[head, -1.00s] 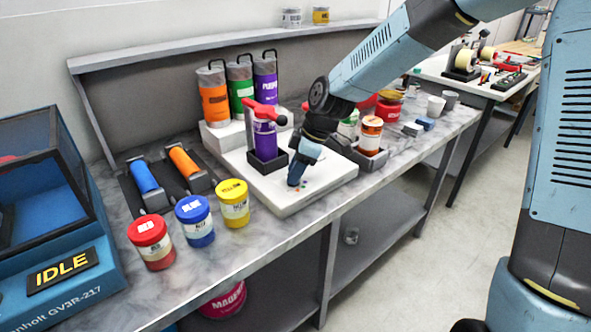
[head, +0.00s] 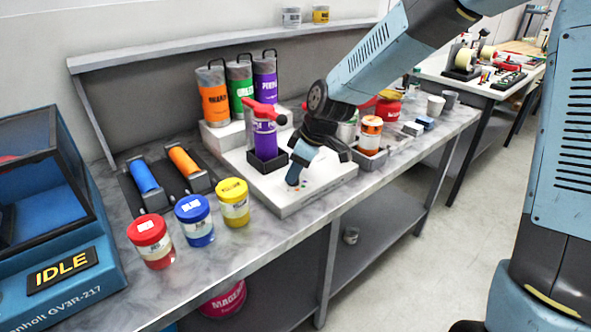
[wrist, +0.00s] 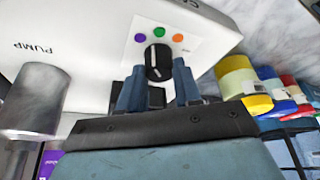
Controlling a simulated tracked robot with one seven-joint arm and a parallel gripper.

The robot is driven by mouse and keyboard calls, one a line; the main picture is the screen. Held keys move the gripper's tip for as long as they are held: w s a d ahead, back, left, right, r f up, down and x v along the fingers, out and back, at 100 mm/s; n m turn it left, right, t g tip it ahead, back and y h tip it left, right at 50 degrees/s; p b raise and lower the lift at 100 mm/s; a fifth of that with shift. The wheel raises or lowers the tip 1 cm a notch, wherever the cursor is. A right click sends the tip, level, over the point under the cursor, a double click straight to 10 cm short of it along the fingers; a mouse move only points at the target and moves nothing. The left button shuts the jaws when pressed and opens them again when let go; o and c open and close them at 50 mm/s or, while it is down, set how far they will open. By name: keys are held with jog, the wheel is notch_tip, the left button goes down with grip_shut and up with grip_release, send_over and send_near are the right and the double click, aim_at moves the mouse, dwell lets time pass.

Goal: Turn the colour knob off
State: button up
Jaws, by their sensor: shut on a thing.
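The colour knob (wrist: 158,62) is a black round knob with a white pointer line. It sits on a white panel of the pump base, and purple, green and orange dots lie in an arc beside it. The pointer is roughly towards the middle, green dot. My gripper (wrist: 160,84) is shut on the knob, with one blue finger at each side. In the head view my gripper (head: 294,181) reaches down to the front of the white base (head: 290,207) and hides the knob.
A purple bottle with a red top (head: 264,138) stands in a dark holder close left of my gripper. An orange-labelled container (head: 369,134) is close right. Red (head: 151,242), blue (head: 195,221) and yellow (head: 233,203) jars line the bench's front left.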

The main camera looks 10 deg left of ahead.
jog(key=m+t, duration=0.1)
jog(key=m, duration=0.1)
jog(key=m+t, duration=0.1)
jog(key=m, duration=0.2)
jog(key=shift+s+a+r+h, duration=0.1)
jog(key=shift+a+h, duration=0.05)
jog(key=shift+h, duration=0.15)
jog(key=m, duration=0.3)
jog(key=m+t+h, duration=0.1)
jog(key=m, duration=0.1)
jog(key=shift+s+a+m+h, duration=0.1)
jog(key=shift+m+h, duration=0.2)
jog(key=shift+m, duration=0.1)
jog(key=m+h, duration=0.1)
jog(key=m, duration=0.1)
jog(key=m+t+h, duration=0.1)
jog(key=m, duration=0.2)
jog(key=shift+a, duration=0.15)
jog(key=m+h, duration=0.1)
jog(key=m, duration=0.4)
jog(key=shift+h, duration=0.4)
jog(key=o, duration=1)
jog(key=shift+g, duration=0.3)
jog(key=shift+o, duration=0.2)
jog(key=v, duration=1.3)
jog(key=shift+s+a+r, duration=0.15)
jog(key=shift+s+r, duration=0.05)
jog(key=shift+r, duration=0.05)
